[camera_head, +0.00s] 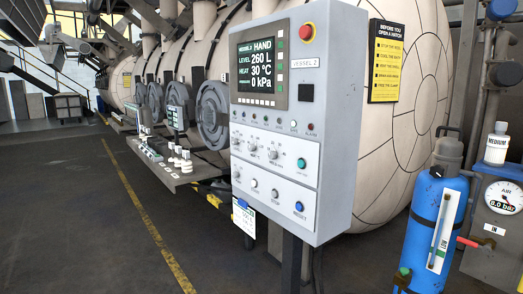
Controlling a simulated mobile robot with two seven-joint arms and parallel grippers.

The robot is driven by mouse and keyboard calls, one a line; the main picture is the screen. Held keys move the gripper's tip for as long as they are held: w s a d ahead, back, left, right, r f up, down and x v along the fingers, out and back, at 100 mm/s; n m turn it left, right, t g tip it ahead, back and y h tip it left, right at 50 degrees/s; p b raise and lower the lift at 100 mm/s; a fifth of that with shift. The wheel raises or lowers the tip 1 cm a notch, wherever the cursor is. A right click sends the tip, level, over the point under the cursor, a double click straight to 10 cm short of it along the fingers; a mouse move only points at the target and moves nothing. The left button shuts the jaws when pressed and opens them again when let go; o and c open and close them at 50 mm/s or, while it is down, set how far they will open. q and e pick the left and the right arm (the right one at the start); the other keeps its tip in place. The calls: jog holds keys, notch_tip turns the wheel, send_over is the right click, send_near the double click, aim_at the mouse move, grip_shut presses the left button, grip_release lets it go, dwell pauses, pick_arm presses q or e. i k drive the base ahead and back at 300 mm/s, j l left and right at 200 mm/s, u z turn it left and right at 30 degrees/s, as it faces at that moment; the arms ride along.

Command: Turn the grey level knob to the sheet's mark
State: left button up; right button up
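The control panel (285,120) of vessel 2 stands upright on a post in the middle of the view. Its upper row holds three small grey knobs: a left one (237,143), a middle one (252,148) and a right one (273,154). Their labels and pointer angles are too small to read, so I cannot tell which is the level knob. The screen (261,70) reads HAND, level 260 L, heat 30 °C, pressure 0 kPa. A white sheet (244,218) hangs below the panel's left corner; its mark is not legible. Neither gripper is in view.
A red emergency button (307,32) tops the panel. A blue cylinder (434,225) and an air gauge (503,197) stand at the right. A shelf (172,176) with small bottles is behind at left. The floor at the front left is clear, with a yellow line (150,225).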

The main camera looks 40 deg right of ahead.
aim_at(233, 142)
jog(key=i+j+z, duration=0.15)
jog(key=j+z, duration=0.25)
jog(key=i+j+z, duration=0.15)
jog(key=z, duration=0.2)
jog(key=j+z, duration=0.4)
jog(key=i+j+z, duration=0.1)
jog(key=j+z, duration=0.25)
